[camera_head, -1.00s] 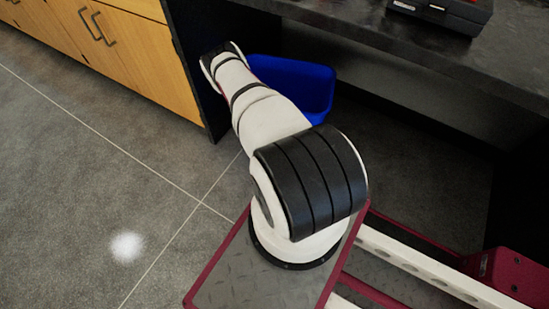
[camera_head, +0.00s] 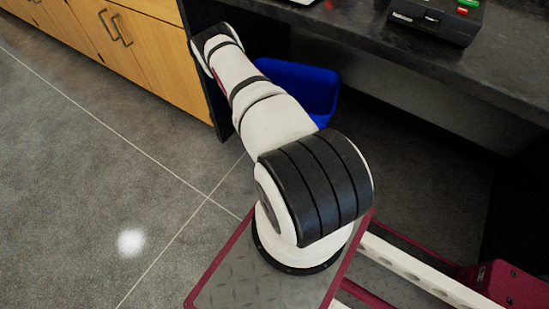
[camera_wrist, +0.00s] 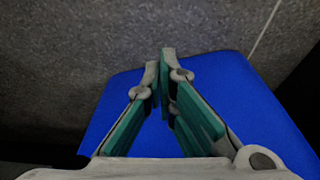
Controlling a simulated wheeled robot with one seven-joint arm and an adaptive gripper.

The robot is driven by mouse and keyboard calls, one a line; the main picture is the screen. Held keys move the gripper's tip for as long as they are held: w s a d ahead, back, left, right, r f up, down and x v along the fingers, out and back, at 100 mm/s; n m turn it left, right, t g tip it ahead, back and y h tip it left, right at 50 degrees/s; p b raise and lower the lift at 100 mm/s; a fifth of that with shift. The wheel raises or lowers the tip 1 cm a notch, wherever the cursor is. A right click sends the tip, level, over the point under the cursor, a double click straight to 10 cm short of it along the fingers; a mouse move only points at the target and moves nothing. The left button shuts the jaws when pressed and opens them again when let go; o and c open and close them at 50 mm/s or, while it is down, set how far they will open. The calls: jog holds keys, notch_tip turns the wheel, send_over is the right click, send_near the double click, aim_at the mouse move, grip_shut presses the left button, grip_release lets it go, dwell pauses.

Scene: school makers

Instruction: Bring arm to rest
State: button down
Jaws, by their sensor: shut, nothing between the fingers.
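My arm (camera_head: 271,116) reaches from its base toward the dark side panel of the counter in the head view. My gripper is hidden in the head view, beyond the far end of the arm. In the wrist view my gripper (camera_wrist: 162,62) is shut, its green-padded fingers meeting at the tips with nothing between them. A blue bin lies behind the fingers in the wrist view (camera_wrist: 250,90). The bin also shows in the head view (camera_head: 305,88), partly hidden behind my arm. I cannot tell how far the fingers are from the bin.
A dark counter (camera_head: 455,85) runs along the right, with open space beneath. A black case (camera_head: 440,22) sits on it. Wooden cabinets (camera_head: 150,55) stand at the upper left. The grey tiled floor (camera_head: 90,170) at left is clear.

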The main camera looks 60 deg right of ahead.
jog(key=shift+v, duration=0.8)
